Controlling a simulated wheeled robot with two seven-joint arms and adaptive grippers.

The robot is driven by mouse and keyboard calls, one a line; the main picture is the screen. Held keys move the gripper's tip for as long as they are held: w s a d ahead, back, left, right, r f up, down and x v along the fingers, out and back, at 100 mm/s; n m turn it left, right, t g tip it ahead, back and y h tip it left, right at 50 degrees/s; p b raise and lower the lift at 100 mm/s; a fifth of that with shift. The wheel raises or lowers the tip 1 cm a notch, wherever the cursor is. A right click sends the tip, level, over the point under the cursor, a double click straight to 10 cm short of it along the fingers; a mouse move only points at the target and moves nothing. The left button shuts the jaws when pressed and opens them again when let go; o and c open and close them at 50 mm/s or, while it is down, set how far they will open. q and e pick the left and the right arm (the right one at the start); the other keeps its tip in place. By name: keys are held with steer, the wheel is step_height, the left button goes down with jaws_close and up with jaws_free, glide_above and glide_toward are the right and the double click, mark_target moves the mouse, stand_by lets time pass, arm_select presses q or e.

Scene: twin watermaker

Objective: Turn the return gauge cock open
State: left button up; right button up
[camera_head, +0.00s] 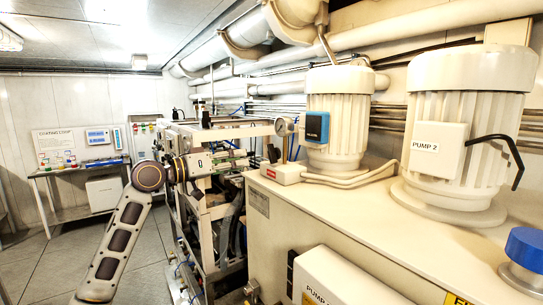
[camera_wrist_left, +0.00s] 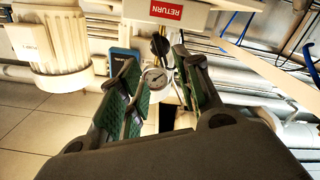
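The round white return gauge (camera_head: 283,126) stands above a white block with a red label (camera_head: 270,173) at the near left corner of the big white cabinet. The gauge dial (camera_wrist_left: 155,79) shows between my fingers in the left wrist view, with the red RETURN label (camera_wrist_left: 166,11) at the top edge. A dark rounded part (camera_wrist_left: 159,45), perhaps the cock's handle, shows between label and gauge; its position is unclear. My left gripper (camera_head: 246,157) is left of the block. In the left wrist view the left gripper (camera_wrist_left: 156,62) is open, its green-padded fingers apart, holding nothing visible.
Pump 2 (camera_head: 457,120) and another white motor (camera_head: 338,112) with a blue box stand on the cabinet (camera_head: 350,220). A metal frame with hoses (camera_head: 205,205) lies beneath my left arm. Pipes run along the back wall. The floor (camera_head: 140,265) at left is clear.

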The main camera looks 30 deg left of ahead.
mark_target(269, 156)
arm_select(q)
steer(key=shift+p+x, duration=1.15)
steer(key=shift+x, duration=2.65)
steer(key=shift+w+d+r, duration=0.1)
steer(key=shift+w+d, duration=0.15)
steer(key=shift+w, duration=0.4)
steer(key=shift+p+x, duration=0.65)
steer(key=shift+x, duration=0.7)
steer(key=shift+w+d, duration=0.15)
steer(key=shift+w, duration=0.2)
jaws_close()
arm_select(e)
steer(key=a+r, duration=0.1)
steer(key=r, duration=0.1)
steer(key=s+a+r, duration=0.1)
steer(key=a, duration=0.1)
steer(key=shift+s+r, duration=0.2)
steer(key=shift+r, duration=0.15)
